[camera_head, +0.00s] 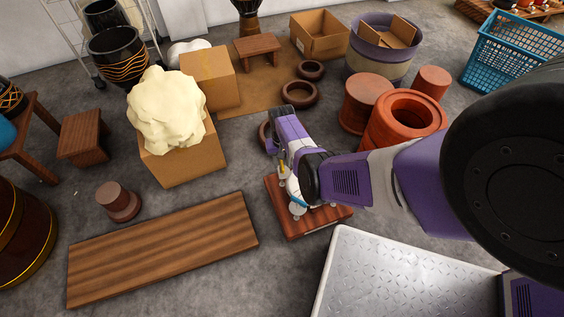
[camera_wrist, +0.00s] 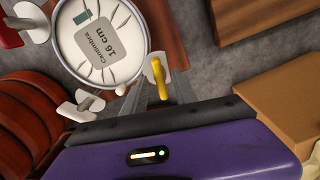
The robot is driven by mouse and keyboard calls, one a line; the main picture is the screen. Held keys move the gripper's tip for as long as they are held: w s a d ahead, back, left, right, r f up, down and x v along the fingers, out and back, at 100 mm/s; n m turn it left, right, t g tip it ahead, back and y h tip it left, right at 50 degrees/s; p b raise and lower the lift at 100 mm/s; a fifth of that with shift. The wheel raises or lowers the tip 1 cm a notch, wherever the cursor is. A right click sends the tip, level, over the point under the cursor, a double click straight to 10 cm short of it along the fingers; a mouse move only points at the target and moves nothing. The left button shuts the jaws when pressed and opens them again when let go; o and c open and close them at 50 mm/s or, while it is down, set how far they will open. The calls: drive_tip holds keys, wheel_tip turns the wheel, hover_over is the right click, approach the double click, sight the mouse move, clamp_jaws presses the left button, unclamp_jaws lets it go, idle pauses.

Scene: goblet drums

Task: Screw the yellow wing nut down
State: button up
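The yellow wing nut (camera_wrist: 158,80) stands beside the round white drum head (camera_wrist: 103,45), which is printed "16 cm". In the head view the nut (camera_head: 282,167) is a small yellow spot by my wrist. My gripper (camera_wrist: 156,92) has its two grey fingers apart, one on each side of the yellow nut. A gap shows between the left finger and the nut; contact on the right side is unclear. A red wing nut (camera_wrist: 8,34) and a white one (camera_wrist: 82,106) sit around the drum head. In the head view my arm hides most of the drum.
The drum stands on a small reddish wooden board (camera_head: 292,226) on the floor. A metal plate (camera_head: 395,275) lies at the lower right and a long wooden plank (camera_head: 165,250) at the left. Terracotta pots (camera_head: 405,120) and a cardboard box (camera_head: 185,160) stand nearby.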

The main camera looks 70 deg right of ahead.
sight(282, 163)
wheel_tip(282, 163, up, 8)
drive_tip(key=p, duration=0.4)
drive_tip(key=shift+f, duration=0.1)
idle(0.4)
